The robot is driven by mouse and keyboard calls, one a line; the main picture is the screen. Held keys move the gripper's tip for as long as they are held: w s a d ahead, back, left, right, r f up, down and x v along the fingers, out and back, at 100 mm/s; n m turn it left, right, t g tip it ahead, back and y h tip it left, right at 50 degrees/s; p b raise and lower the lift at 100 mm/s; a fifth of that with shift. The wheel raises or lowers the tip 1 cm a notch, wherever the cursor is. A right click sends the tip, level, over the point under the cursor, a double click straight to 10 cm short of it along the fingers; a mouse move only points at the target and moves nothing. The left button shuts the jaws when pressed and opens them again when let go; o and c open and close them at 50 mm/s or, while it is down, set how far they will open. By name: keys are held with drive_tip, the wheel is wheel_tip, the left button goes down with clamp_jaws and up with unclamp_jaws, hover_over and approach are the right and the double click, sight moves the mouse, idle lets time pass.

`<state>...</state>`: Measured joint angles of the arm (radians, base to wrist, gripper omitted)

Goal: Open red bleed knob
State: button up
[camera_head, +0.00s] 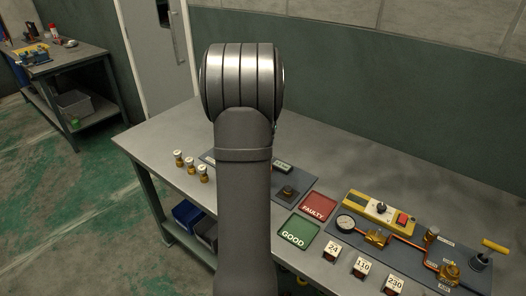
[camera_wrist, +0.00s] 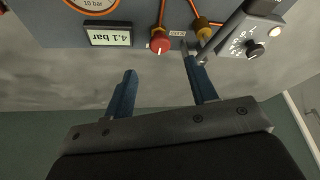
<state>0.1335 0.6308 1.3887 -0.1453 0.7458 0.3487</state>
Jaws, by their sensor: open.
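In the wrist view, the red bleed knob (camera_wrist: 160,42) sits on a grey panel (camera_wrist: 60,28) near the top middle, with a white mark on its face and an orange pipe above it. My gripper (camera_wrist: 163,70) is open and empty. Its two blue fingers point toward the panel, one on each side of the knob's line, with the knob beyond the left fingertip and between the two in the picture. No contact with the knob shows. In the head view, my arm hides the gripper and I cannot make out the red bleed knob.
A display (camera_wrist: 108,34) reading 4.1 bar and a pressure gauge (camera_wrist: 94,4) are left of the knob. A brass-orange knob (camera_wrist: 203,30) and a black selector (camera_wrist: 255,49) are to the right. In the head view, red FAULTY (camera_head: 314,208) and green GOOD (camera_head: 297,232) trays lie on the bench.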

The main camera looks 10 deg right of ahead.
drive_tip(key=x, duration=0.7)
drive_tip(key=shift+w+f, duration=0.1)
drive_tip(key=shift+f, duration=0.15)
drive_tip(key=shift+c, duration=0.2)
drive_tip(key=c, duration=0.9)
